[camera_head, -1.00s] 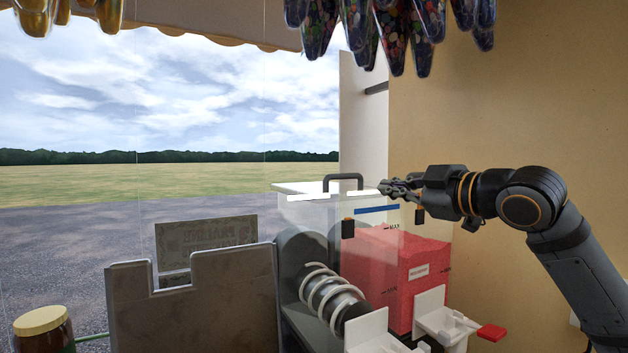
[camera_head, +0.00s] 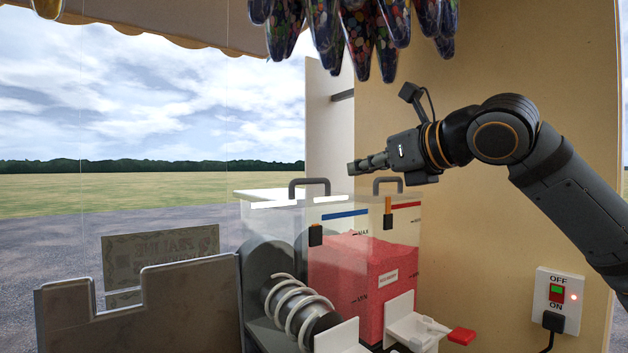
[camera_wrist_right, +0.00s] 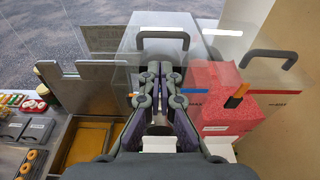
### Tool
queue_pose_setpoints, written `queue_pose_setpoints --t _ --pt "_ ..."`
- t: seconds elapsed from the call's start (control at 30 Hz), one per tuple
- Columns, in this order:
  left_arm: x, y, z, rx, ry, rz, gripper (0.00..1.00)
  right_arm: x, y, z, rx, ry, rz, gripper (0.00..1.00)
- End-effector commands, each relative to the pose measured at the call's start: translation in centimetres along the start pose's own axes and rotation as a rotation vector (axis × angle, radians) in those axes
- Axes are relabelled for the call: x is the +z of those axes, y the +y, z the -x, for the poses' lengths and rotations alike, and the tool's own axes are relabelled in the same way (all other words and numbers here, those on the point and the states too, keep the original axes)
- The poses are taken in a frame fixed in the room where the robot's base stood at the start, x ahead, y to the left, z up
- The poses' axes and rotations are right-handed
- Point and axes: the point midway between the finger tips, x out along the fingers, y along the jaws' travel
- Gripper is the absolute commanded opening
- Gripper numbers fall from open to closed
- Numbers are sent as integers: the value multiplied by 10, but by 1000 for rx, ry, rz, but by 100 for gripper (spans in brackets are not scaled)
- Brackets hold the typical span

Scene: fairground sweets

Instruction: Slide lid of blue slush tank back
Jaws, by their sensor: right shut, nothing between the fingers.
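The blue slush tank (camera_head: 345,243) is a clear box with a blue strip and a white spiral inside. Its pale clear lid (camera_head: 262,194) lies on top and carries a dark arched handle (camera_head: 309,187). The handle also shows in the right wrist view (camera_wrist_right: 162,35). My right gripper (camera_head: 352,168) is shut and empty, above and to the right of that handle in the head view. In the right wrist view its closed fingers (camera_wrist_right: 160,68) point toward the handle, apart from it as far as I can tell. My left gripper is not in view.
A tank of red slush (camera_head: 400,258) with its own handle (camera_head: 387,184) stands close on the right. Bags of sweets (camera_head: 372,35) hang overhead. A grey notched panel (camera_head: 140,310) stands at the left. A switch box (camera_head: 558,298) is on the right wall.

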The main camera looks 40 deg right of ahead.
Motion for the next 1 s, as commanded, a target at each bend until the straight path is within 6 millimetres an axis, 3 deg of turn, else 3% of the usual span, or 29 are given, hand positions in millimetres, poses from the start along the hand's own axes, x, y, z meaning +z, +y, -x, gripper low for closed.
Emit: queue_pose_setpoints --t 0.53,0.73,1.0 --pt "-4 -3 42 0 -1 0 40 3 0 -109 1 5 -3 0" --pt "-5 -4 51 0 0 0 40 1 0 -128 1 2 -3 0" --pt "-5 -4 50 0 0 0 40 0 0 -130 1 0 -3 0"
